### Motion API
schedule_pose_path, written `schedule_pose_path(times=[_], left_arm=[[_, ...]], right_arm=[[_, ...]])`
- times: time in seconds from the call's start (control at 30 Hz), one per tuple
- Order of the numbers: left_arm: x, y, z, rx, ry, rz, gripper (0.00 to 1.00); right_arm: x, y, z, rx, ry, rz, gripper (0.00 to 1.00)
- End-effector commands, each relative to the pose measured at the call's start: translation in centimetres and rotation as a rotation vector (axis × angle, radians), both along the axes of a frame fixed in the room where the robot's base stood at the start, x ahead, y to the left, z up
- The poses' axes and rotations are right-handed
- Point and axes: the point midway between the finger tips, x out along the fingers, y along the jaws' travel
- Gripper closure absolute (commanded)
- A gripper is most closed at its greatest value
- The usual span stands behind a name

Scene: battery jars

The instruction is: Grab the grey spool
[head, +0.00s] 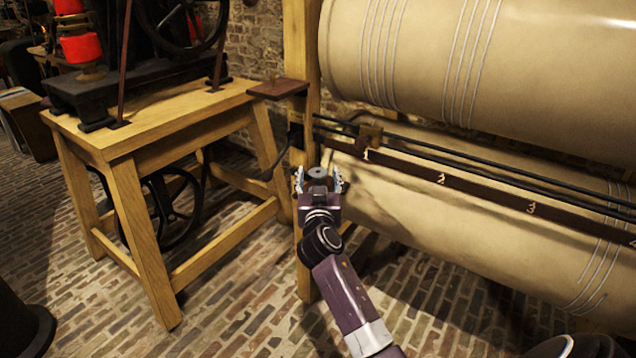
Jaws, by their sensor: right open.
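My right gripper (320,180) reaches up from the bottom of the head view, beside a wooden post. Its two fingers are spread apart. A small dark grey round piece (318,172) shows between the fingers and looks like the grey spool. I cannot tell whether the fingers touch it or what it rests on; its lower part is hidden by the gripper. My left gripper is not in view.
A wooden table (150,125) with a black machine stands left. The brick floor (230,320) is open in front.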

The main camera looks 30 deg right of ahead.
Motion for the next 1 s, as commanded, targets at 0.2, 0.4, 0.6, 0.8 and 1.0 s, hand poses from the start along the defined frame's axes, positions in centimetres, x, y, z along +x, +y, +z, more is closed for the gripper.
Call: schedule_pose_path(times=[0.2,0.4,0.6,0.8,1.0], left_arm=[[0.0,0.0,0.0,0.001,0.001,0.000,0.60],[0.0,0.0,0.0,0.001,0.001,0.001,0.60],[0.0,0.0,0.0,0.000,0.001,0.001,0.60],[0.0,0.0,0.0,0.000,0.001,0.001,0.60],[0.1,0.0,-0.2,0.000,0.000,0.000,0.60]], right_arm=[[0.0,0.0,0.0,0.000,0.000,0.001,0.48],[0.0,0.1,0.0,0.000,0.000,0.001,0.70],[0.0,0.1,0.0,0.000,0.000,0.001,0.85],[0.0,0.1,0.1,0.001,-0.001,0.001,0.85],[0.0,0.1,1.0,0.001,-0.003,0.002,0.85]])
